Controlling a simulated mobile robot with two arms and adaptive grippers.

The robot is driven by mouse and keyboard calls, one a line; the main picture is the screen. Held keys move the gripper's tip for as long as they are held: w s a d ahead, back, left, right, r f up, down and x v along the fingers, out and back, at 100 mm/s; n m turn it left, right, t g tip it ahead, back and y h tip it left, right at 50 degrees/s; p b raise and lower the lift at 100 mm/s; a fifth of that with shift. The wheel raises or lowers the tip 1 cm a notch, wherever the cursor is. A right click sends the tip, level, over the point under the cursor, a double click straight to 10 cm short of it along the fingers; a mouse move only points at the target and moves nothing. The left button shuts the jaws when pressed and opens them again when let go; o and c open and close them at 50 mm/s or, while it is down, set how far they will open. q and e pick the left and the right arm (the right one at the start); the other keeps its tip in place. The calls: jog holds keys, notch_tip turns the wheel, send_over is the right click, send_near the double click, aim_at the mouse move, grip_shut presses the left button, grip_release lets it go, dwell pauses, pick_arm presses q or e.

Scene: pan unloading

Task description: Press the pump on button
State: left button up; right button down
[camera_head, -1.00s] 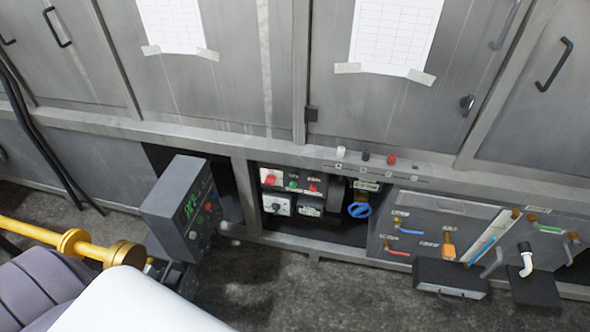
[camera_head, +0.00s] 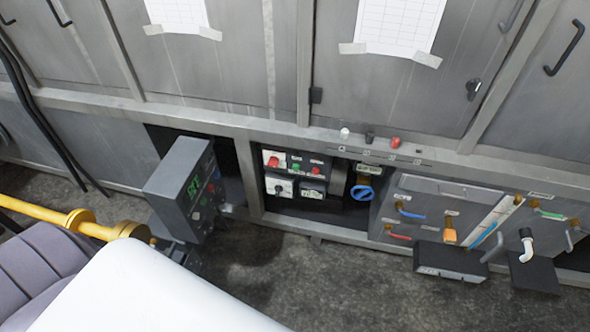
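A recessed control panel (camera_head: 296,176) sits in the lower middle of the grey cabinet wall. It has a red knob (camera_head: 273,162) at its left, a green button (camera_head: 295,168) and a smaller red button (camera_head: 313,172). A grey control box (camera_head: 178,185) with a green display (camera_head: 193,186) stands out from the wall to the left, with small green and red buttons on its face. The labels are too small to read, so I cannot tell which button is pump on. Neither of my grippers is in view.
A blue valve wheel (camera_head: 363,193) is right of the panel. Coloured handles, a black box (camera_head: 450,262) and a white pipe fitting (camera_head: 527,248) are further right. A yellow bar (camera_head: 100,230) crosses the lower left. Dark floor (camera_head: 340,280) in front of the panel is clear.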

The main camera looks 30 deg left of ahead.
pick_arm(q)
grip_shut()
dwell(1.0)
